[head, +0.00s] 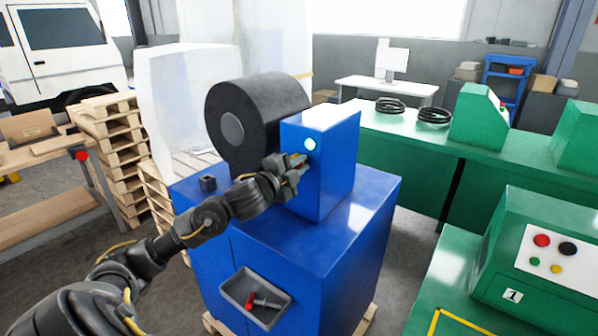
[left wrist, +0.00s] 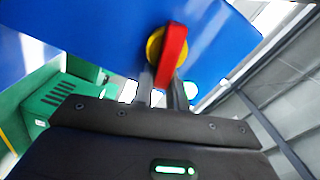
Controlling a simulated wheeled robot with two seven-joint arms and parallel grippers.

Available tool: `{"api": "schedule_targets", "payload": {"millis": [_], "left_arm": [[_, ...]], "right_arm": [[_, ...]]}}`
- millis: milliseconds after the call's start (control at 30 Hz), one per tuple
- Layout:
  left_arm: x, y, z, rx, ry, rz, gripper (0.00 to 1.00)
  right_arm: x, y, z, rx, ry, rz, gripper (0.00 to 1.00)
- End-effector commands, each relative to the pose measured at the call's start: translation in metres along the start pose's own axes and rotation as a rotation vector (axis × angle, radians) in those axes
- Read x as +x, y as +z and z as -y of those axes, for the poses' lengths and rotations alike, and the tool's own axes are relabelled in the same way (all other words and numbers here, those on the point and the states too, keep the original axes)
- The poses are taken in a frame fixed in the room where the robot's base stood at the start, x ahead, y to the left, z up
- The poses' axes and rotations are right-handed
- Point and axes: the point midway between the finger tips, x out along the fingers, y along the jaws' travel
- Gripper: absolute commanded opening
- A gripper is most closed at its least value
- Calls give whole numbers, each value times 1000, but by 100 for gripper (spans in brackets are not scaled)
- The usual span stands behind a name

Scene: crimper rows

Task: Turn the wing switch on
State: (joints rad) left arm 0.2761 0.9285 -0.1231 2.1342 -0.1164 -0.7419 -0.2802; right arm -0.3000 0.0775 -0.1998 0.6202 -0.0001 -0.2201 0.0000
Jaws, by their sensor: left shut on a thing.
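The wing switch has a red handle on a round yellow base, and it shows best in the left wrist view (left wrist: 172,50). It sits on the side of the blue box (head: 335,165) that stands on the blue cabinet (head: 345,235). My left gripper (head: 293,168) reaches the switch from the left. Its two fingers are shut on the red handle, one on each side, as the left wrist view shows (left wrist: 163,88). In the head view the gripper hides most of the switch. A round lamp (head: 310,144) just above the gripper looks bright pale cyan. My right gripper is not in view.
A large black roll (head: 250,115) stands behind the box. A grey tray (head: 242,290) with a red-handled tool (head: 265,302) hangs on the cabinet front. A green machine (head: 535,255) with buttons stands at right. Wooden pallets (head: 110,150) are stacked at left.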

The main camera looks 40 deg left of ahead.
Motion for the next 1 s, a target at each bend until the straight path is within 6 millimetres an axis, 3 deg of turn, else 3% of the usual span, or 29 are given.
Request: {"api": "schedule_targets", "payload": {"millis": [33,400,1000], "left_arm": [[0,2,-9,39,8,3,0],[0,3,-12,242,7,3,0],[0,3,-10,301,6,4,0]], "right_arm": [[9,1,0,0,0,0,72],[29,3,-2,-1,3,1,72],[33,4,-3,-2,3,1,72]]}}
